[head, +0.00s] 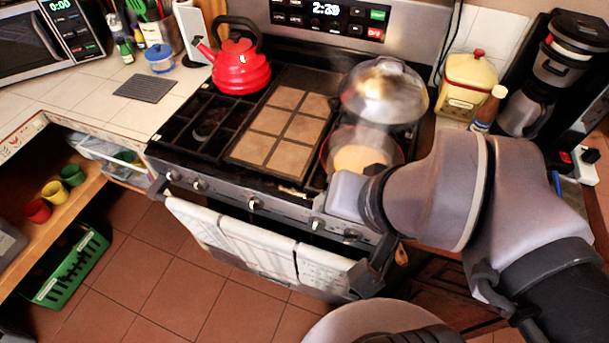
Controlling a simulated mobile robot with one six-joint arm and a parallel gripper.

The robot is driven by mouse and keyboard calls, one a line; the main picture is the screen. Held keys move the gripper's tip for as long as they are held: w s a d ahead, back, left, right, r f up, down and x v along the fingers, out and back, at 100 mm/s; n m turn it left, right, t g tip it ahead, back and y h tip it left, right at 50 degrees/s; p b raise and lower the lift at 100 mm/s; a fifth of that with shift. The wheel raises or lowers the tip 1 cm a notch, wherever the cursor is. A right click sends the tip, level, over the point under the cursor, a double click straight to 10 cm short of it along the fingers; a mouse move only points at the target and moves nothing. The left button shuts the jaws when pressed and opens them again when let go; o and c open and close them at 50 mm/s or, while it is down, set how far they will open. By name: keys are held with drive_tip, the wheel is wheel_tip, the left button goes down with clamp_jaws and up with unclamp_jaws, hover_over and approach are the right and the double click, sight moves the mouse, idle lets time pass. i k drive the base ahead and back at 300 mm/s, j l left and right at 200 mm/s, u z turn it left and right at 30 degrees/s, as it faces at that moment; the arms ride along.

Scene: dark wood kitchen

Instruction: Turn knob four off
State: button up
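The stove's front panel carries a row of silver knobs. Three show left of centre: a far-left knob (172,176), a second knob (199,185) and a middle knob (253,203). A fourth knob from the left (317,224) sits just below and left of my gripper (345,196). A fifth knob (350,236) is partly in shadow below my wrist. My gripper is over the front right of the stove, close to the panel. Its fingers are not clearly visible, so contact with a knob and finger opening cannot be told.
A pan (362,152) sits on the right burner, with a shiny domed lid (384,92) above it. A red kettle (238,66) stands back left. A towel (255,246) hangs on the oven handle below the knobs. Open floor (165,270) lies front left.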

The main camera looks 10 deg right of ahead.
sight(351, 235)
drive_tip(key=j+z, duration=0.4)
drive_tip(key=j, duration=0.35)
drive_tip(key=j+z, duration=0.35)
drive_tip(key=j, duration=0.4)
drive_tip(key=k+j+z, duration=0.1)
drive_tip(key=j+z, duration=0.3)
drive_tip(key=j, duration=0.35)
